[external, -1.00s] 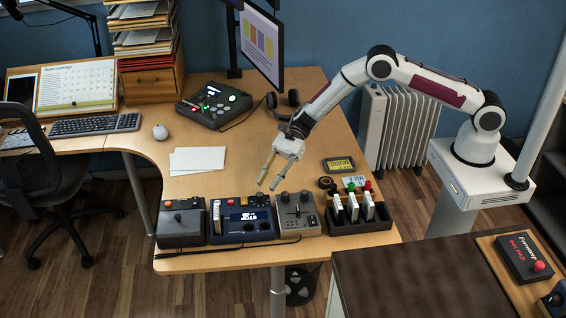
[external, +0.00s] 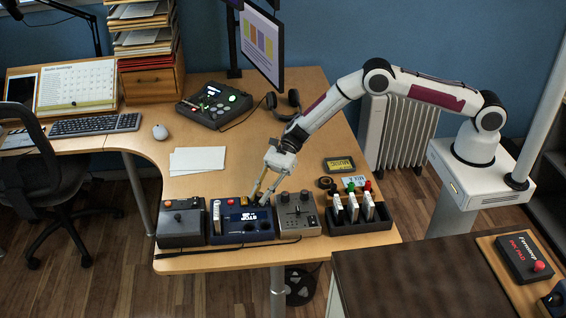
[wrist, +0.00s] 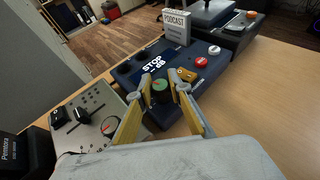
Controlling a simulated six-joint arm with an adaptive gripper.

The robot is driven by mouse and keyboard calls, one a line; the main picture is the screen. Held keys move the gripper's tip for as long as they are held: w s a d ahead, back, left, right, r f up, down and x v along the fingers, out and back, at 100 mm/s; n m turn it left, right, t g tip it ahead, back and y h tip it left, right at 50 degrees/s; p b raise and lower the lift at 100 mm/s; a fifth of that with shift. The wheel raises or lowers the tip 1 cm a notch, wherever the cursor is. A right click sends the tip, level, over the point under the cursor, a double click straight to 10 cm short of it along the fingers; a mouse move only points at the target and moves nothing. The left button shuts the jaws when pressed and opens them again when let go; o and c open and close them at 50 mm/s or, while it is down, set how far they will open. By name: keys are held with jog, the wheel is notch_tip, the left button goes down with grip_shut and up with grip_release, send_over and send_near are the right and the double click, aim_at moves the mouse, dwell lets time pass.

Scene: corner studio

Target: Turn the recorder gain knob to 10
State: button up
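The recorder is a dark blue box (external: 226,234) in the front row on the desk. It also shows in the wrist view (wrist: 126,73), its screen reading STOP. A dark knob with a greenish top and a red mark (wrist: 160,87) stands near its edge in the wrist view. My gripper (external: 258,201) is low over the recorder's back right part. In the wrist view my gripper (wrist: 165,88) is open, with one fingertip on each side of the knob. I cannot tell whether they touch it. The number it points to is unreadable.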

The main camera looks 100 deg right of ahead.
grip_shut()
jog(key=shift+a+m+t+h, duration=0.1)
jog(key=shift+m+t+h, duration=1)
jog(key=shift+m, duration=0.2)
jog(key=shift+m+t+h, duration=1.1)
jog(key=shift+m+h, duration=0.7)
jog(key=shift+o, duration=2.3)
grip_release()
jog(key=v, duration=1.2)
jog(key=shift+r, duration=0.15)
